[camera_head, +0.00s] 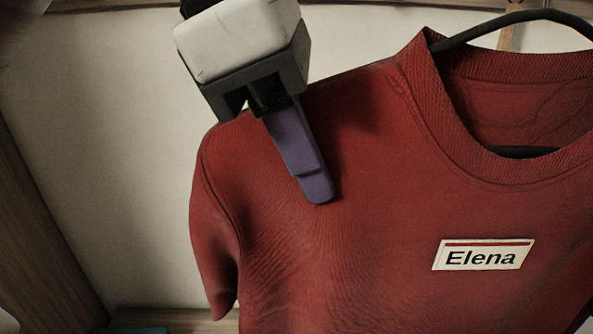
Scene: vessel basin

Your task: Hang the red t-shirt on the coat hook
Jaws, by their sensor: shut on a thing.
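The red t-shirt (350,230) fills the middle and right of the view, hanging upright on a black hanger (510,20). A white label reading "Elena" (483,255) is on its chest. My gripper (300,165) is at the shirt's shoulder on the left of the picture. One purple-grey finger lies over the front of the cloth; the other finger is hidden, apparently behind the shirt. The gripper is shut on the shirt. The top of the hanger is cut off by the picture's edge, and I cannot identify the coat hook for sure.
A pale wall panel (110,130) lies behind the shirt, with a wooden frame (40,225) along the left. A light wooden piece (508,38) shows behind the hanger. A teal object (138,330) is partly visible at the bottom left.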

